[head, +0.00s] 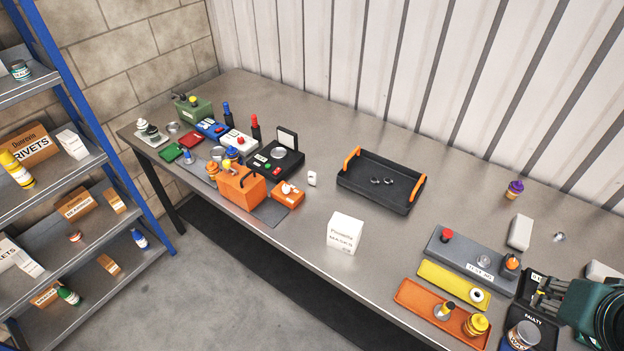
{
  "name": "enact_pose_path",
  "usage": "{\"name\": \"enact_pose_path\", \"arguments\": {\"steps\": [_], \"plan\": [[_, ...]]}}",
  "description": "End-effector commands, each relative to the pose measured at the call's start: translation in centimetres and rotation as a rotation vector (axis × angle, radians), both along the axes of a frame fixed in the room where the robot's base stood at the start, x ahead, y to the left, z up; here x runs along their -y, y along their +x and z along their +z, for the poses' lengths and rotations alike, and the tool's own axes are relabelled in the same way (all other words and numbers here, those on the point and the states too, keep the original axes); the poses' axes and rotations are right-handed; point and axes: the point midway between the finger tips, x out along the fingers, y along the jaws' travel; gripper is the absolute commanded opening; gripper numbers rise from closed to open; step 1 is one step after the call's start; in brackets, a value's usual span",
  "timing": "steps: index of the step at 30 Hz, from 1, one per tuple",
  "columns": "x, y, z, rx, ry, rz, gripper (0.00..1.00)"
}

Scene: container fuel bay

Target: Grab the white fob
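A small white piece that looks like the fob (312,178) stands on the grey bench, left of the black tray and right of the orange box with small parts. It has a small dark mark near its top. Nothing touches it. My gripper (541,293) is at the lower right edge of the view, far from the fob, over the dark trays there. Its fingers point left. They are small and partly mixed with the things behind, so their opening is unclear.
A black tray with orange handles (372,204) holds a few small dark parts. A white carton (345,232) stands near the front edge. An orange toolbox (241,188) and a black case (268,167) crowd the left. Bare bench lies between the tray and the grey test unit (470,262).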

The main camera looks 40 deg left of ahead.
Motion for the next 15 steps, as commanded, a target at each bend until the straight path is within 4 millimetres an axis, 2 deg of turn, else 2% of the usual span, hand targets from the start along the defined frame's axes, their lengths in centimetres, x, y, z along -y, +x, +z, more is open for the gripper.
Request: {"name": "enact_pose_path", "arguments": {"steps": [8,15], "plan": [[-2.2,2.9,1.7,-0.033,-0.028,0.088,0.27],[-5.0,6.3,3.3,-0.070,-0.063,0.193,0.27]]}}
